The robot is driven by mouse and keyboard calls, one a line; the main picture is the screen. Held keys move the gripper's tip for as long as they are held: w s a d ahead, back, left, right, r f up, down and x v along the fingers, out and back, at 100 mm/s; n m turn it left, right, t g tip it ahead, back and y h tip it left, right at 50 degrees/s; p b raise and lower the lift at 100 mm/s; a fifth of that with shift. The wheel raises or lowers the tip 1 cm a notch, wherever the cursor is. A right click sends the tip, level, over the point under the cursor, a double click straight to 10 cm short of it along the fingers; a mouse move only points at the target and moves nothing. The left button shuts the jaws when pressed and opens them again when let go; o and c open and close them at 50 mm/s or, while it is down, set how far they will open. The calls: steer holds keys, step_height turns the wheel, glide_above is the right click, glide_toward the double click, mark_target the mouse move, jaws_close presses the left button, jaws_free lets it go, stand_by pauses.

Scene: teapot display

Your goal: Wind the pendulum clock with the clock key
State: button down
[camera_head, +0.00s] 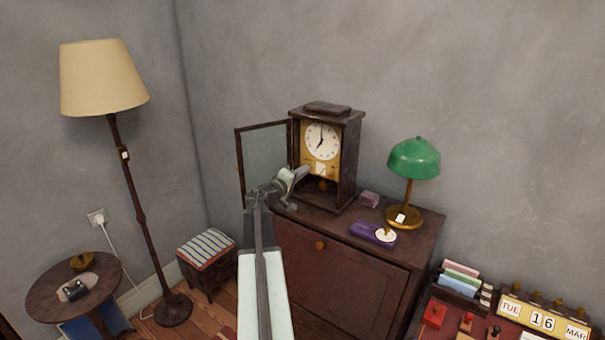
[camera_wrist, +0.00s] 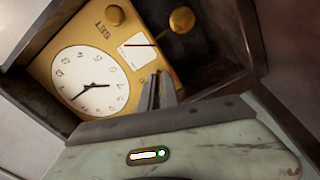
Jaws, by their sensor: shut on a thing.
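The pendulum clock (camera_head: 350,120) stands upright on a dark wooden cabinet, its glass door (camera_head: 265,155) swung open to the left. Its white dial (camera_head: 321,141) is set in a gold plate; the dial also shows in the wrist view (camera_wrist: 91,83). The round gold pendulum bob (camera_wrist: 181,19) hangs below the plate. My gripper (camera_head: 303,171) is at the open front of the clock, by the lower part of the plate. In the wrist view its jaws (camera_wrist: 156,88) are close together, beside the dial. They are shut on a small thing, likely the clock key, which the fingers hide.
The cabinet (camera_head: 345,270) also carries a green lamp (camera_head: 413,160), a purple box (camera_head: 373,234) and a small block (camera_head: 369,199). A floor lamp (camera_head: 104,80), a stool (camera_head: 205,247) and a round table (camera_head: 45,295) are at left. A calendar (camera_head: 541,319) is at lower right.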

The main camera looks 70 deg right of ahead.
steer(key=shift+w+d+r+m, duration=0.1)
steer(key=shift+w+m, duration=0.05)
steer(key=shift+m, duration=0.65)
steer(key=c, duration=1.6)
jaws_free()
steer(key=v, duration=0.7)
steer(key=shift+a, duration=0.4)
steer(key=shift+w, duration=0.1)
